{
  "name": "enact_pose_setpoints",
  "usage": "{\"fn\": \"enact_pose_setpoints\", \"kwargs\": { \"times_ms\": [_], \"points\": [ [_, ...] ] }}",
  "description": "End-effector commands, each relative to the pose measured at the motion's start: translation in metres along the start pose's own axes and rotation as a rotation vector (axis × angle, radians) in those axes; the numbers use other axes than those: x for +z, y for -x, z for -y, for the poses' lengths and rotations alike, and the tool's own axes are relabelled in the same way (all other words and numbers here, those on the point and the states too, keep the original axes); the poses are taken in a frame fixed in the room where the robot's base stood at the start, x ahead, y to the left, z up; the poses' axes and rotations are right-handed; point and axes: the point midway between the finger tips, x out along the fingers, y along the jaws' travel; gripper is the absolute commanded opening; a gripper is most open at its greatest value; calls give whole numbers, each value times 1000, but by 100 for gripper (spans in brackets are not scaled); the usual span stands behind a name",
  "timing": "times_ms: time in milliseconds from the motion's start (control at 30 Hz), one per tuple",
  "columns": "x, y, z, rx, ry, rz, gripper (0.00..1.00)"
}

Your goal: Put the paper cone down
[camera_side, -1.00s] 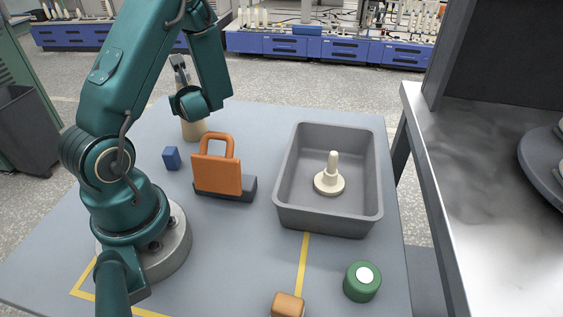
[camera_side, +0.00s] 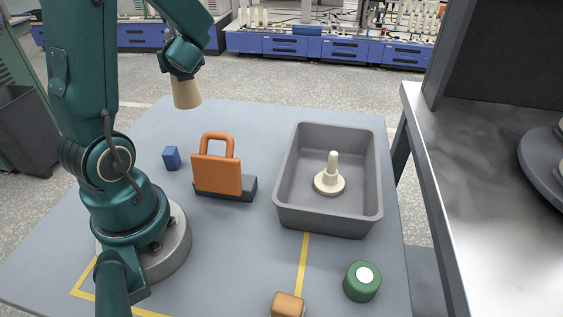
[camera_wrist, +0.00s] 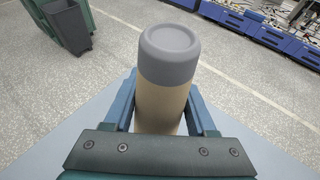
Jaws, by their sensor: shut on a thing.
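The paper cone (camera_side: 186,94) is tan and hangs below my gripper (camera_side: 181,70) in the side view, raised above the far left part of the table. In the wrist view, the cone (camera_wrist: 160,106) sits between the two blue fingers of my gripper (camera_wrist: 160,112), with its grey-capped end towards the camera. My gripper is shut on the cone. In the side view the cone's upper part is hidden by the gripper.
A grey tray (camera_side: 285,197) holds a cream peg on a round base (camera_side: 329,181). An orange block with a handle (camera_side: 217,174) stands on a dark base. A small blue block (camera_side: 171,158), a green cylinder (camera_side: 362,285) and an orange-brown block (camera_side: 288,305) are on the table (camera_side: 240,265).

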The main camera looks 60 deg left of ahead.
Motion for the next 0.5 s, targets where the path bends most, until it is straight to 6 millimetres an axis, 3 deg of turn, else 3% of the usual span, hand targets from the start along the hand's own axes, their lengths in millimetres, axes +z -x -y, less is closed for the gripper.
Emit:
{"fn": "enact_pose_setpoints", "kwargs": {
  "times_ms": [133,267,500],
  "points": [
    [11,3,-7,34,18,3,3],
    [16,10,-27,155,69,2,3],
    [2,59,-56,459,188,-2,3]
  ]
}}
